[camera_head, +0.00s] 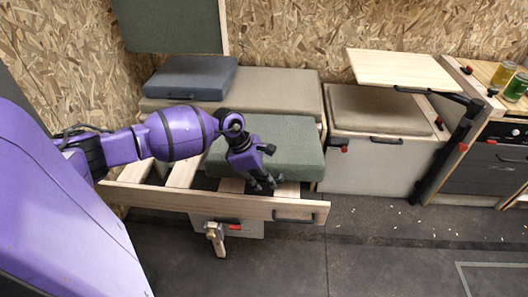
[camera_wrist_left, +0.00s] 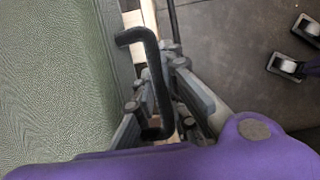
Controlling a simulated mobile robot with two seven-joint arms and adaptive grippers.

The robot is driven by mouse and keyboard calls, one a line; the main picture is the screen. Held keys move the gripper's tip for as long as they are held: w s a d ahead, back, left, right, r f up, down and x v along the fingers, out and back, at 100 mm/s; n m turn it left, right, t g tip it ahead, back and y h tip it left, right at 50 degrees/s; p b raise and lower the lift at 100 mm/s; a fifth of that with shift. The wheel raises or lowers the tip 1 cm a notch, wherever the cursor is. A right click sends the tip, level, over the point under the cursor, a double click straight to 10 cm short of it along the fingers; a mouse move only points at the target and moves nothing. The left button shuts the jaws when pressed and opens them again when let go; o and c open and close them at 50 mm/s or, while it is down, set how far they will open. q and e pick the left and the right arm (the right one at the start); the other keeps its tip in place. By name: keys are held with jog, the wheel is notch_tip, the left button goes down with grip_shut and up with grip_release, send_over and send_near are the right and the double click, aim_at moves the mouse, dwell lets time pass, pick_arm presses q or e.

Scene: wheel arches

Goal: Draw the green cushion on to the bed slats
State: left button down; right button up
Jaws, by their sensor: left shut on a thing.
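The green cushion (camera_head: 290,140) lies partly over the pale wooden bed slats (camera_head: 184,174), at the right part of the pulled-out bed frame. My left gripper (camera_head: 263,185) is at the cushion's front edge, pointing down. In the left wrist view the green cushion (camera_wrist_left: 50,75) fills the left side, and a black bar handle (camera_wrist_left: 157,75) beside it runs between my left gripper's fingers (camera_wrist_left: 160,105). The gripper is shut on this handle. Its lower part is partly hidden by the fingers. My right gripper is not in view.
A beige cushion (camera_head: 270,89) lies behind, with a blue-grey cushion (camera_head: 193,77) on its left. The front rail (camera_head: 215,203) crosses below the gripper. A bench box (camera_head: 372,165) and a raised table flap (camera_head: 400,68) stand to the right. The dark floor in front is open.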

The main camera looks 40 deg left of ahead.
pick_arm(q)
jog(key=c, duration=1.7)
grip_release()
jog(key=v, duration=1.2)
jog(key=shift+w, duration=0.1)
